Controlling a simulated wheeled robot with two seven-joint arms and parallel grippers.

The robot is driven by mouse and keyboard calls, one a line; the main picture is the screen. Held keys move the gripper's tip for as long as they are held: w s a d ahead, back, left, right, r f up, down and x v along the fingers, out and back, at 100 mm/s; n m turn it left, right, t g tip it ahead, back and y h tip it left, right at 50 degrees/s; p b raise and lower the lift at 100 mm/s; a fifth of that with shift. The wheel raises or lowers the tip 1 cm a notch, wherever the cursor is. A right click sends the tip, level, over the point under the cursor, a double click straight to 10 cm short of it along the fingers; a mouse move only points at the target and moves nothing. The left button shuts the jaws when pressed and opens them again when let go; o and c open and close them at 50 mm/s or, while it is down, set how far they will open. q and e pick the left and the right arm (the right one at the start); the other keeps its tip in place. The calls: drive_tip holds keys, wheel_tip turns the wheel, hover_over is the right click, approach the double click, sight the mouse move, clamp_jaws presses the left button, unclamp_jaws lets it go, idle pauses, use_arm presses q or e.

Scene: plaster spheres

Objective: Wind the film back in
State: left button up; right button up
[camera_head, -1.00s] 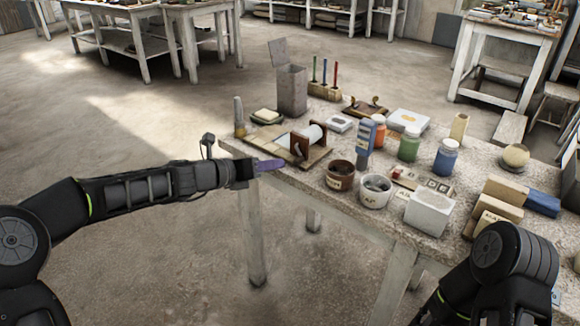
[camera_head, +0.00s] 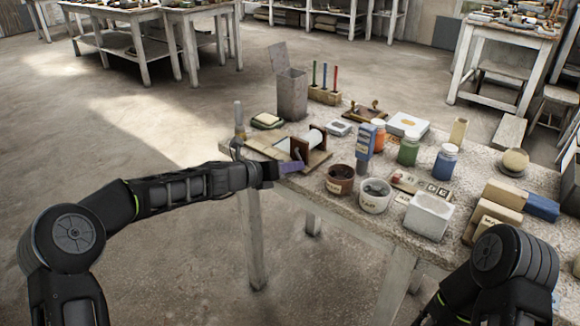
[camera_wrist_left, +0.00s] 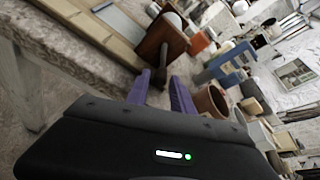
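A wooden winder (camera_head: 301,150) with a pale roll (camera_head: 313,139) between two brown end supports stands on a board near the table's left corner. A pale flat strip (camera_head: 268,146), seemingly the film, lies on the board left of the roll. My left gripper (camera_head: 292,166), with purple fingers, is at the winder's near side. In the left wrist view, its fingers (camera_wrist_left: 162,84) are apart. A dark crank handle (camera_wrist_left: 160,73) on the brown support (camera_wrist_left: 162,40) shows between and just beyond the fingertips; I cannot tell whether they touch it. My right gripper is out of view.
A brown pot (camera_head: 340,179), a white pot (camera_head: 374,195) and a blue upright tool (camera_head: 364,142) stand right of the winder. A grey open-lidded bin (camera_head: 292,94) stands behind it. A small upright grey-handled object (camera_head: 239,118) is at the left corner. The floor left of the table is clear.

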use_arm(q)
drive_tip(key=shift+c, duration=0.2)
clamp_jaws()
drive_tip(key=shift+f+b, duration=0.15)
drive_tip(key=shift+b, duration=0.3)
drive_tip(key=m+b, duration=0.1)
drive_tip(key=m+t+y+b, duration=0.1)
drive_tip(key=b, duration=0.1)
drive_tip(key=f+m+y+b, duration=0.1)
drive_tip(key=b, duration=0.1)
drive_tip(key=shift+w+a+m, duration=0.25)
drive_tip(key=shift+a+m, duration=0.05)
drive_tip(key=shift+a, duration=0.1)
drive_tip(key=shift+a+r+t, duration=0.1)
drive_tip(key=shift+r+t, duration=0.1)
drive_tip(key=shift+t, duration=0.1)
drive_tip(key=shift+r, duration=0.1)
